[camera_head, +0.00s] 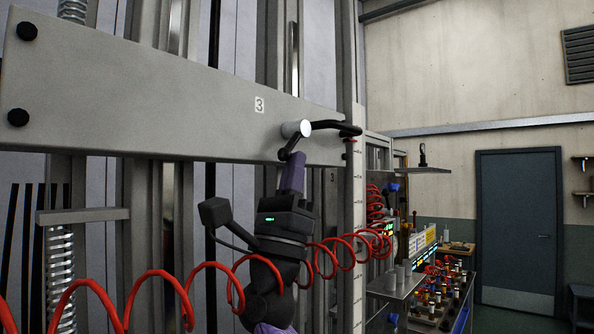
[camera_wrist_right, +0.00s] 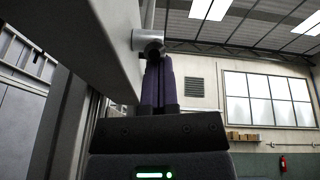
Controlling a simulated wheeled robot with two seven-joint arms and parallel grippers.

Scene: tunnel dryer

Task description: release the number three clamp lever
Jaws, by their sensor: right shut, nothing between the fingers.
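The number three clamp lever (camera_head: 337,125) has a silver round hub on the grey beam (camera_head: 190,105) and a black handle reaching right from it, about level. A white "3" label (camera_head: 259,104) is on the beam, left of and above the hub. My right gripper (camera_head: 289,155) is shut and empty, its purple fingers pointing up just below the hub. In the right wrist view the gripper (camera_wrist_right: 155,58) has its tips right under the silver hub (camera_wrist_right: 147,40). I cannot tell whether they touch it. The black handle is not clearly seen there. My left gripper is not in view.
A red coiled hose (camera_head: 160,278) runs across the front, passing my right wrist. A coil spring (camera_head: 60,275) stands at left. A bench (camera_head: 465,300) with several small parts and a dark door (camera_head: 517,225) are at right.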

